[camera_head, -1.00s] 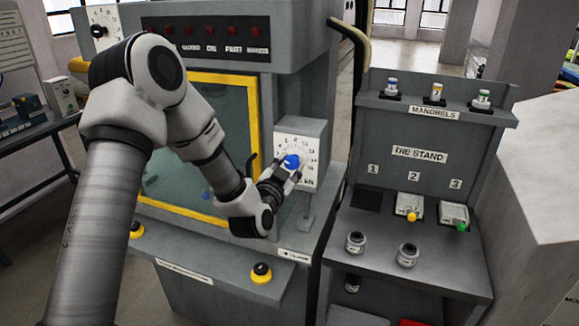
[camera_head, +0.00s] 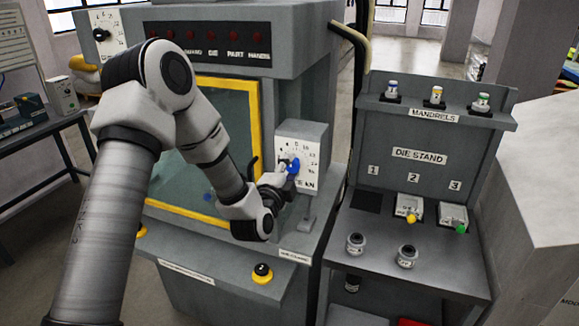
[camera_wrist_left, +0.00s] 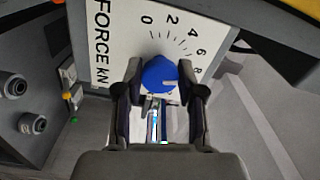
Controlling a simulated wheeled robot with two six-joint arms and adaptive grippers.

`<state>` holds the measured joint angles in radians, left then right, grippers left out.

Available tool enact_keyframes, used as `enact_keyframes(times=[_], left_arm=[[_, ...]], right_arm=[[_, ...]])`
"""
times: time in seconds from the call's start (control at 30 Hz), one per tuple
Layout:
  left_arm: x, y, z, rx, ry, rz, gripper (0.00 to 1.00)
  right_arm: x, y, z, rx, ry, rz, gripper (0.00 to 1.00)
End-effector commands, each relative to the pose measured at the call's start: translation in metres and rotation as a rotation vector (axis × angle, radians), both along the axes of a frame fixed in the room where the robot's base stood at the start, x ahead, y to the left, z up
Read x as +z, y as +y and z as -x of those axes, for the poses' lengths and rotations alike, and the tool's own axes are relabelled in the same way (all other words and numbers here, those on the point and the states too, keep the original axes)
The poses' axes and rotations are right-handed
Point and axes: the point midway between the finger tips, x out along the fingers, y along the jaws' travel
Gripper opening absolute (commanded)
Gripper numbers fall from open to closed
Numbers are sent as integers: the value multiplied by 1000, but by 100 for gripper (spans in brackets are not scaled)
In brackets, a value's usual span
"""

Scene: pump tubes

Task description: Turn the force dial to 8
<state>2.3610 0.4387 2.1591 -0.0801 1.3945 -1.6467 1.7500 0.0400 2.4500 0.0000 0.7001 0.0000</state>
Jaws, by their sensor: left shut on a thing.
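The force dial has a blue knob (camera_head: 294,168) on a white scale plate, on the front of a grey box (camera_head: 312,136) beside the yellow-framed window. My left gripper (camera_head: 286,172) is at the knob. In the left wrist view the two fingers (camera_wrist_left: 157,88) are closed on both sides of the blue knob (camera_wrist_left: 158,72). The scale plate (camera_wrist_left: 122,40) there reads FORCE kN, with 0, 2, 4, 6 and 8 showing. A pale mark shows on the knob's lower right, but I cannot tell exactly which number it points to. The fingers and palm hide the scale's lower part.
A grey die stand (camera_head: 420,150) with mandrels on its top shelf stands to the right. Two dark-topped jars (camera_head: 407,256) sit on its ledge. A yellow-ringed button (camera_head: 262,273) is on the machine's front ledge. A thin post (camera_head: 307,215) stands below the dial box.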

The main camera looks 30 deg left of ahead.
Motion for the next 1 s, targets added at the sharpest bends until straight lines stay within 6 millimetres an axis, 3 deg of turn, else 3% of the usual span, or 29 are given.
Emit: enact_keyframes(times=[0.4, 0.9, 0.93, 1.0], left_arm=[[1, 0, 0, -2, 45, -192, 4], [1, 0, 0, -2, 51, -213, 4], [1, 0, 0, -2, 51, -213, 42], [1, 0, 0, -2, 51, -213, 63]], right_arm=[[8, 0, 0, 0, 0, 0, 0], [8, 0, 0, 0, 0, 0, 0], [8, 0, 0, 0, 0, 0, 0], [8, 0, 0, 0, 0, 0, 0]])
